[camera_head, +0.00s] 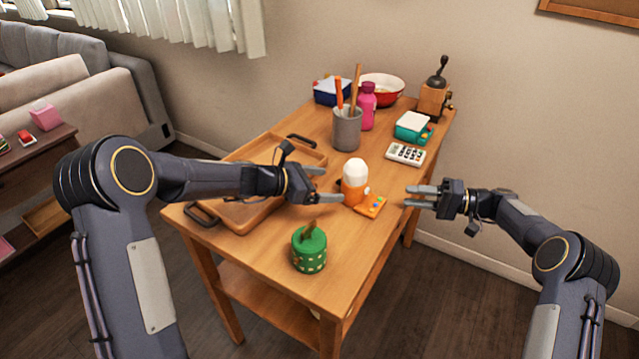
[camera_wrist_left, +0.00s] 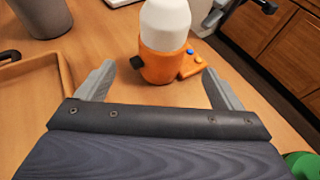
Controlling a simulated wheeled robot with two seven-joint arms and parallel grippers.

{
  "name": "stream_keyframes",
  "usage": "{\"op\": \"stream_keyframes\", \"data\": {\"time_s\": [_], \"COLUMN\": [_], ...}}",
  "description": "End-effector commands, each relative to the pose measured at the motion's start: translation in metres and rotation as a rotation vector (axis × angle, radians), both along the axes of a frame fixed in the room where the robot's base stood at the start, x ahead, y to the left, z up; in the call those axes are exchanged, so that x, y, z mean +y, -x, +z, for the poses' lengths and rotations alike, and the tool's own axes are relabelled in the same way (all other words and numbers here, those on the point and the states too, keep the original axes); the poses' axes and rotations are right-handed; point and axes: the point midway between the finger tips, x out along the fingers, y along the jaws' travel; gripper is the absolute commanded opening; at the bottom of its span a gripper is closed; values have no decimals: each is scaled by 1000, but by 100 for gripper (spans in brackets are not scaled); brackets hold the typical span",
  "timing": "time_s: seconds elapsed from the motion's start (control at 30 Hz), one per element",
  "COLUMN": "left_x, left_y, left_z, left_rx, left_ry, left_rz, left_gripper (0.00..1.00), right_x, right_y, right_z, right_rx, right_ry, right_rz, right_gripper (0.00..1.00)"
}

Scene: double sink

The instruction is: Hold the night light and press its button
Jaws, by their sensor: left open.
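The night light (camera_head: 354,183) stands upright on the wooden table, with an orange body, a white rounded top and a flat orange base part with small coloured buttons (camera_head: 371,205). In the left wrist view the night light (camera_wrist_left: 165,45) is ahead, between the fingertips and slightly beyond them. A dark knob shows on its left side. My left gripper (camera_head: 333,185) is open, with its fingers pointing at the night light from the left. It also shows in the left wrist view (camera_wrist_left: 158,78). My right gripper (camera_head: 408,196) is to the right of the night light, apart from it; its finger gap is unclear.
A wooden tray (camera_head: 240,222) with black handles lies under my left arm. A green pot (camera_head: 309,250) stands in front. A grey utensil cup (camera_head: 346,129), a pink bottle (camera_head: 368,107) and a calculator (camera_head: 405,154) are behind. The front right of the table is clear.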

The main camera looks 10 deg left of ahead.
Motion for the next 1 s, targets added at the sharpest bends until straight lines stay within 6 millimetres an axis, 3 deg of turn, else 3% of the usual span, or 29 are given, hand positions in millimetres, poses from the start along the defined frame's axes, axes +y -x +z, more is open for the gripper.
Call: {"op": "stream_keyframes", "data": {"time_s": [0.33, 0.77, 1.0], "left_x": [-40, -48, -48], "left_y": [-27, -34, -34], "left_z": [-19, -24, -24], "left_rx": [-1, -2, -2], "left_ry": [-1, -1, -1], "left_rz": [-5, -2, -3], "left_gripper": [88, 88, 59], "right_x": [0, 0, 0], "right_y": [0, 0, 0], "right_z": [0, 0, 0], "right_rx": [0, 0, 0], "right_ry": [0, 0, 0], "right_rz": [0, 0, 0], "right_gripper": [36, 36, 36]}}
